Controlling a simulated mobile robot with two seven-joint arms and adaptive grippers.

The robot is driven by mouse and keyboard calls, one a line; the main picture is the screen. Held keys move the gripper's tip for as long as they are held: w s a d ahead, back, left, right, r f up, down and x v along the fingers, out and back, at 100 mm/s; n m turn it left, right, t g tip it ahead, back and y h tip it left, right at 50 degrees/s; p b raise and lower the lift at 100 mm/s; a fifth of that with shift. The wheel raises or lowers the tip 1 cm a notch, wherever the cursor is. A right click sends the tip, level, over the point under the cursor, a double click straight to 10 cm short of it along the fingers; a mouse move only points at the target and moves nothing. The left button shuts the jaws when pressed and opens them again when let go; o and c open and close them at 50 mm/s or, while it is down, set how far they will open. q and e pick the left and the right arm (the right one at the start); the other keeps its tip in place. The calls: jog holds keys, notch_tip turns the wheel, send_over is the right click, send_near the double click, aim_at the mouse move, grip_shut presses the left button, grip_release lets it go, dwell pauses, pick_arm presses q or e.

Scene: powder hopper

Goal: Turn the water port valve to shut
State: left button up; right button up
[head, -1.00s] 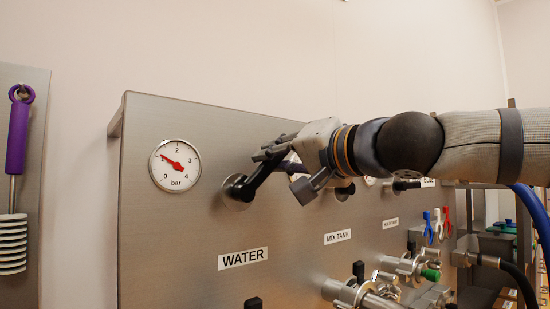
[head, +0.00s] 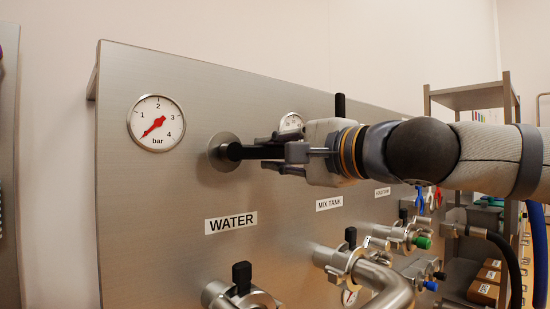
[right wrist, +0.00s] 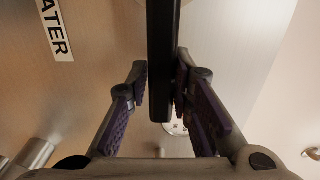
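The water valve is on the steel panel above the WATER label (head: 231,222). Its black handle (head: 236,152) lies about horizontal, pointing right from its round plate (head: 222,163). My right gripper (head: 266,152) reaches in from the right with its fingers around the handle. In the right wrist view the black handle (right wrist: 162,60) runs between the two fingers, which sit close against its sides. The round gauge (head: 156,123) above left has its red needle pointing lower left, near 0 bar. My left gripper is not in view.
Right of the water valve are the MIX TANK label (head: 329,203), a partly hidden gauge (head: 291,122) and an upright black handle (head: 340,105). Pipe fittings (head: 335,260) jut out below. A shelf rack (head: 470,97) stands at the right.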

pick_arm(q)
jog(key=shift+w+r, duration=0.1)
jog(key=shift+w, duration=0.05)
pick_arm(e)
jog(key=o, duration=0.3)
jog(key=shift+s+r, duration=0.1)
jog(key=shift+r, duration=0.05)
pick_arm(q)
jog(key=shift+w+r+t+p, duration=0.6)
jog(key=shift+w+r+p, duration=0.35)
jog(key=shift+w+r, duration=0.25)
pick_arm(e)
jog(key=shift+v, duration=4.45)
